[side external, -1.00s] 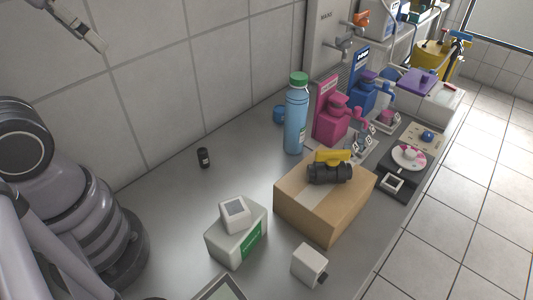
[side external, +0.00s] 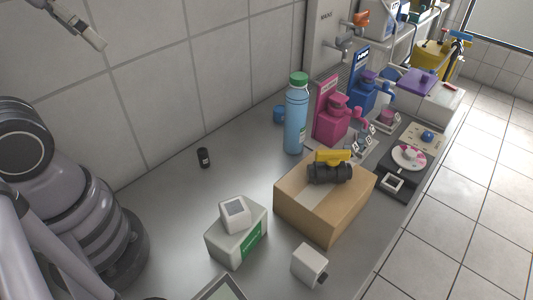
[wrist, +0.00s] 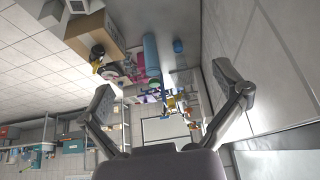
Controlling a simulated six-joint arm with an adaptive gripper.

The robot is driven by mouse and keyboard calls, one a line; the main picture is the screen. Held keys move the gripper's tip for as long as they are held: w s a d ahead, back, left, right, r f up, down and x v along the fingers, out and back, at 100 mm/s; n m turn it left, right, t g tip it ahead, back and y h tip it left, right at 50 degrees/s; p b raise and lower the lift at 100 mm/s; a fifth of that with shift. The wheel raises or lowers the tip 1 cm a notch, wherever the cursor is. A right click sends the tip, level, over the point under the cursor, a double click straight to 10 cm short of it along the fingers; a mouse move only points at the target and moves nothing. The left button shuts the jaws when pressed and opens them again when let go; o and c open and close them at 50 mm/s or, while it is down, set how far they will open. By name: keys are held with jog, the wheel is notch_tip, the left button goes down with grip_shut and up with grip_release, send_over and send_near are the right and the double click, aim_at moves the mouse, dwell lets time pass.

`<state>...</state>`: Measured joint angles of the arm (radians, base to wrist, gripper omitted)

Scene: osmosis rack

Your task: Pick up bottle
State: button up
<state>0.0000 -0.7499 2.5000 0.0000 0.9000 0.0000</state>
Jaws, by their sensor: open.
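The bottle (side external: 296,118) is tall and blue with a green cap. It stands upright on the grey bench near the wall in the side view. In the wrist view the picture is turned over, and the bottle (wrist: 151,52) shows at top centre with its cap lower. My gripper (wrist: 155,78) has its two fingers spread wide with nothing between them. The bottle lies between them in the picture, but farther off. Part of my gripper shows high at the top left of the side view, well away from the bottle.
A cardboard box (side external: 322,215) with a black and yellow valve (side external: 330,172) stands in front of the bottle. A pink dispenser (side external: 331,122) and a blue cap-like item (side external: 279,114) are close by. White boxes (side external: 236,238) stand nearer; a small black vial (side external: 203,158) stands on open bench.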

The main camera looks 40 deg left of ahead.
aim_at(296, 116)
notch_tip(296, 116, up, 5)
jog(key=w+a+r+t, duration=0.2)
jog(key=w+t, duration=0.4)
jog(key=w, duration=1.4)
jog(key=w+d+f+m+t+h, duration=0.3)
jog(key=w+d+m+t+h, duration=0.35)
jog(key=w, duration=0.65)
jog(key=shift+n+g+h, duration=0.45)
jog(key=shift+n+g, duration=0.3)
jog(key=shift+g, duration=0.1)
jog(key=f, duration=1.1)
jog(key=d+f, duration=0.1)
jog(key=f, duration=1.1)
jog(key=d+f, duration=0.1)
jog(key=f, duration=1.1)
jog(key=shift+s+f, duration=0.1)
jog(key=shift+f, duration=0.1)
jog(key=x, duration=0.7)
jog(key=shift+w+a+f, duration=0.1)
jog(key=shift+w+a, duration=0.05)
jog(key=shift+w, duration=0.05)
jog(key=c, duration=1.3)
